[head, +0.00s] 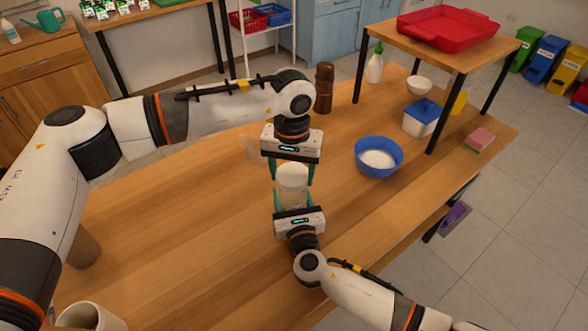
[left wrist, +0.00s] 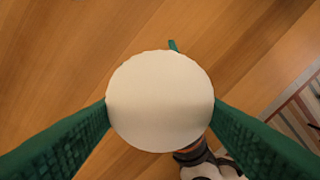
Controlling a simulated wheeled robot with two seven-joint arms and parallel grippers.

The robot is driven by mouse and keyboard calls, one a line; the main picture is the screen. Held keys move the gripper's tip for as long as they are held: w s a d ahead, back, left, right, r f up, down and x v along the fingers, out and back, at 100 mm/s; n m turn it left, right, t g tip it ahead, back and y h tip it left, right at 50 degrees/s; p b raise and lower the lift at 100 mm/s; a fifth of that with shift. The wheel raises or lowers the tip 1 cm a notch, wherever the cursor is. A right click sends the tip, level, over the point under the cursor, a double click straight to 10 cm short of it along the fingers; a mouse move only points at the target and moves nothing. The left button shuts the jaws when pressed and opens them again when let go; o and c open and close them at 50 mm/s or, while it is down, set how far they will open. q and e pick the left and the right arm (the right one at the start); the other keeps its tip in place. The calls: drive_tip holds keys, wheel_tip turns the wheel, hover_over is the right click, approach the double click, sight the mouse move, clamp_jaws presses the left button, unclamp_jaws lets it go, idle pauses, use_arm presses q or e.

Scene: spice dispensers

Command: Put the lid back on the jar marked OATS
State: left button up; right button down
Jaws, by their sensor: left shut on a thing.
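My left gripper (head: 291,178) points down and is shut on a round white lid (head: 292,171). In the left wrist view the lid (left wrist: 160,102) sits between the two green fingers and hides what is under it. A pale jar (head: 291,197) stands upright directly below the lid in the head view. I cannot tell whether the lid touches its rim, and no label is readable. My right gripper (head: 293,203) comes from the front with its fingers on both sides of the jar and looks shut on it. One green fingertip (left wrist: 174,46) shows past the lid.
A clear container (head: 249,149) stands behind my left gripper. A blue bowl (head: 379,157) with white contents is to the right. A brown grinder (head: 324,87) and a white bottle (head: 375,66) stand at the back. A raised shelf (head: 394,38) covers the far right.

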use_arm(q)
drive_tip(key=m, duration=0.4)
drive_tip(key=shift+w+a+m, duration=0.1)
drive_tip(key=shift+a+m, duration=0.05)
drive_tip(key=shift+m, duration=0.25)
drive_tip(key=m, duration=0.3)
drive_tip(key=shift+m, duration=0.3)
drive_tip(key=o, duration=1)
drive_tip(key=shift+r, duration=2.25)
drive_tip(key=shift+c, duration=0.5)
